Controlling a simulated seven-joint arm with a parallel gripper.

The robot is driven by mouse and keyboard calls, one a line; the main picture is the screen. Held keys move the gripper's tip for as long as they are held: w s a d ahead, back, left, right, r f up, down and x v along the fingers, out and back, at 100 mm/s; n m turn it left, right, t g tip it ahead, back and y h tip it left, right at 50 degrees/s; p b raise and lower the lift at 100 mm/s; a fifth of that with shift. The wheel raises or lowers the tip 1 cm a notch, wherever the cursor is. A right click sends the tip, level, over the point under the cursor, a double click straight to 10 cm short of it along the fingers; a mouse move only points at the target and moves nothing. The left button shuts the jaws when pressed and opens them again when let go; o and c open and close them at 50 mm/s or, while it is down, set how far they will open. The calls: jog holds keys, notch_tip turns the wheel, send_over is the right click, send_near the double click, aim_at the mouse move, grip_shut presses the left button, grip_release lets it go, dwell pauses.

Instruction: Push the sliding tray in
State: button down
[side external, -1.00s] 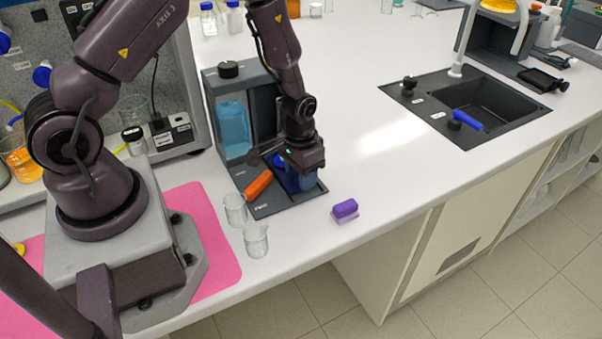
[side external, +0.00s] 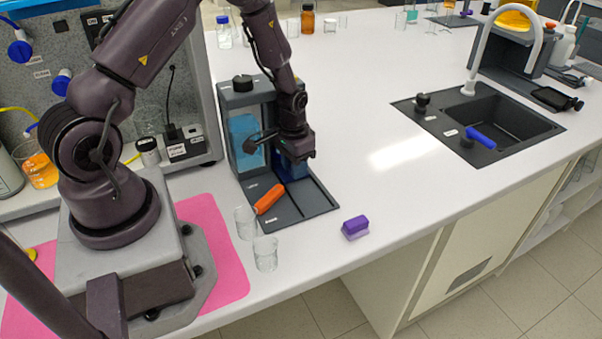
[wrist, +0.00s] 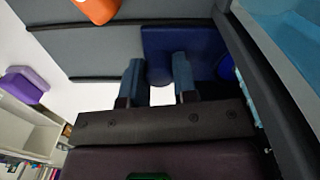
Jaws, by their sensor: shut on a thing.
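The dark grey rig (side external: 247,98) stands on the bench with a light blue tank panel (side external: 245,138) in its frame and a flat grey base (side external: 305,203) in front. The dark blue sliding tray (side external: 291,172) is at the rig's opening, mostly hidden under my gripper (side external: 296,160). In the wrist view the tray (wrist: 195,42) shows a rounded knob (wrist: 159,75) between the two fingers of my gripper (wrist: 159,78), which is shut on it. How deep the tray sits inside is hidden.
An orange handle (side external: 269,198) lies at the left of the base. Two clear beakers (side external: 265,254) stand in front, near the bench edge. A purple block (side external: 355,227) lies to the right. The bench between rig and sink (side external: 495,112) is clear.

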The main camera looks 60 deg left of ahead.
aim_at(312, 201)
jog(key=shift+a, duration=0.35)
jog(key=c, duration=0.9)
grip_release()
jog(key=shift+d, duration=0.1)
jog(key=d, duration=0.9)
jog(key=shift+d, duration=0.2)
notch_tip(312, 201, up, 13)
jog(key=shift+m+t, duration=0.5)
jog(key=shift+m, duration=0.2)
jog(key=shift+s+d+r, duration=0.7)
jog(key=shift+s+r, duration=1.1)
jog(key=shift+r, duration=0.15)
jog(key=shift+s+d+r, duration=0.7)
jog(key=shift+s+r, duration=1.15)
jog(key=shift+r, duration=0.1)
jog(key=shift+s+d+r, duration=0.7)
jog(key=shift+s+r, duration=1.1)
jog(key=shift+r, duration=0.15)
